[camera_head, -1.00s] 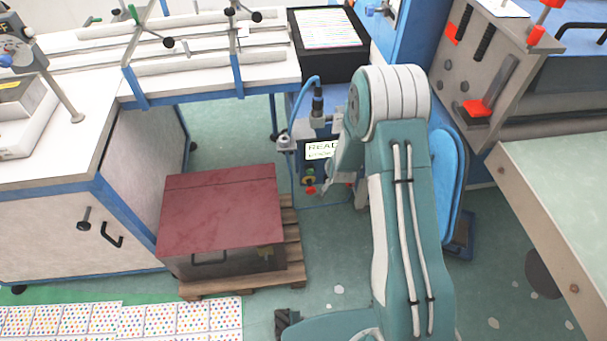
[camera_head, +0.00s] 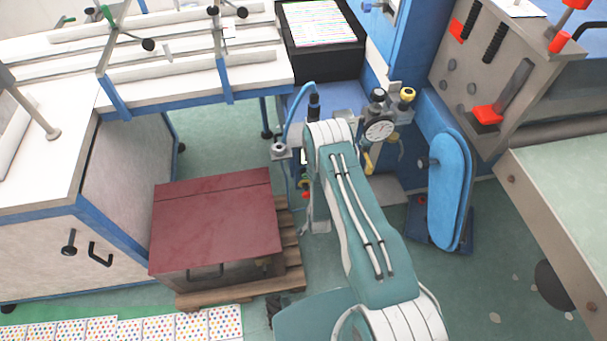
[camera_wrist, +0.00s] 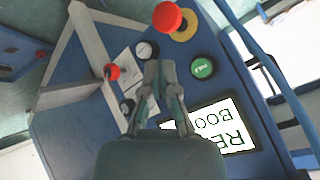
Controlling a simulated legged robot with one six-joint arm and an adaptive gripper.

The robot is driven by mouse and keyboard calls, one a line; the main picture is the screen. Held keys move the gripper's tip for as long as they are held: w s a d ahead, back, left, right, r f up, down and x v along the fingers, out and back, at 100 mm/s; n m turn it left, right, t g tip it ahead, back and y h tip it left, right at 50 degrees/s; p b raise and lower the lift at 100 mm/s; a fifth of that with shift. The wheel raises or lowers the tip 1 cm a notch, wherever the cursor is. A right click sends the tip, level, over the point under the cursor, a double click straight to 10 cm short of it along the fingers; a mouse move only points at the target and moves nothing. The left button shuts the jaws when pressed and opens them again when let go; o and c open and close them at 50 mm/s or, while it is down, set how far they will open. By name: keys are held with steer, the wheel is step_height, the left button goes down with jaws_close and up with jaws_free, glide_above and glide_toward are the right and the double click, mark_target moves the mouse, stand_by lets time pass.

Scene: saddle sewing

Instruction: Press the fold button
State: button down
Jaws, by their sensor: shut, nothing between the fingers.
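The wrist view shows a blue control panel (camera_wrist: 75,120) at a slant. A round green button (camera_wrist: 203,67) carries small white lettering that I cannot read surely. A red mushroom button on a yellow ring (camera_wrist: 168,17) is above it, and a black-and-white control (camera_wrist: 145,50) is to its left. My gripper (camera_wrist: 160,66) is shut and empty over the panel. Its tips appear just left of the green button; whether they touch the panel I cannot tell. In the head view my arm hides most of the panel, with a red button (camera_head: 306,195) showing at its edge.
A lit screen (camera_wrist: 215,130) lies right of my fingers, and a red-knobbed lever (camera_wrist: 111,71) stands to their left. In the head view, a dark red box (camera_head: 215,225) on a pallet is left of my arm. A gauge (camera_head: 379,130) and blue oval pad (camera_head: 450,185) are right.

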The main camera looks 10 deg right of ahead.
steer(key=w, duration=0.8)
steer(key=shift+w, duration=0.4)
steer(key=shift+w, duration=0.2)
stand_by(1.3)
steer(key=shift+w+r, duration=0.1)
steer(key=shift+w, duration=0.1)
